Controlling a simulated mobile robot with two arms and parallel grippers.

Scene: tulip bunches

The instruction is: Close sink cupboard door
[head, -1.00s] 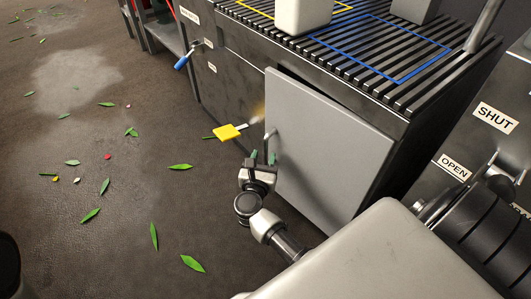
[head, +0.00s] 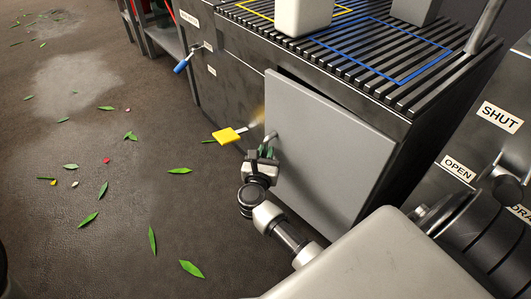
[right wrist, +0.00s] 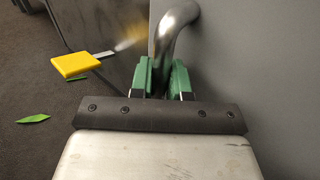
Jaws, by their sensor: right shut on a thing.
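The grey sink cupboard door (head: 325,155) stands ajar on the front of the dark slatted sink unit, with a dark gap along its top edge. Its curved metal handle (head: 268,138) is at the door's left edge. It also shows in the right wrist view (right wrist: 172,35). My right gripper (head: 266,152) is at the handle, and its green fingers (right wrist: 163,80) are shut on the lower part of it. The fingers hide part of the handle. My left gripper is not in view.
A yellow tag or handle (head: 227,136) sticks out just left of the door handle. A blue-handled lever (head: 182,66) juts from the unit further left. Leaves (head: 180,171) lie on the open floor.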

